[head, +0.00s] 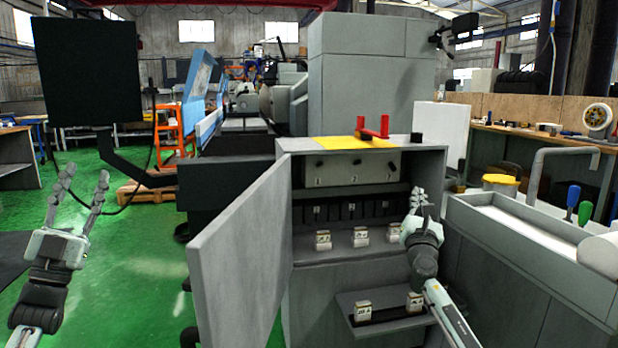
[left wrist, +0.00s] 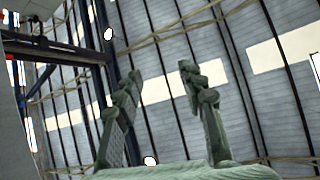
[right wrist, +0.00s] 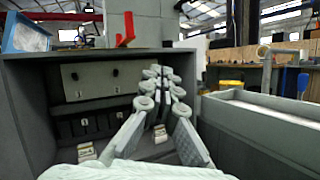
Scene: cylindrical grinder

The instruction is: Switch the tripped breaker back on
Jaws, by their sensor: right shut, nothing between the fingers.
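The grey cabinet (head: 430,160) stands open, its door (head: 240,262) swung out to the left. Inside, a row of dark breakers (head: 351,211) with small number labels sits below a light panel (head: 350,168) with black knobs. The breakers also show in the right wrist view (right wrist: 88,124); I cannot tell which one is tripped. My right gripper (head: 419,192) is shut and empty at the right side of the cabinet opening, hiding the row's right end. Its closed fingers (right wrist: 162,84) point into the cabinet. My left gripper (head: 84,182) is open and empty, raised far left of the cabinet.
Several small labelled blocks (head: 323,240) stand on the ledge below the breakers, and two more (head: 363,311) on a lower shelf. A red-handled item (head: 373,132) and a yellow sheet (head: 352,143) lie on the cabinet top. A grey bench (head: 520,245) stands close on the right.

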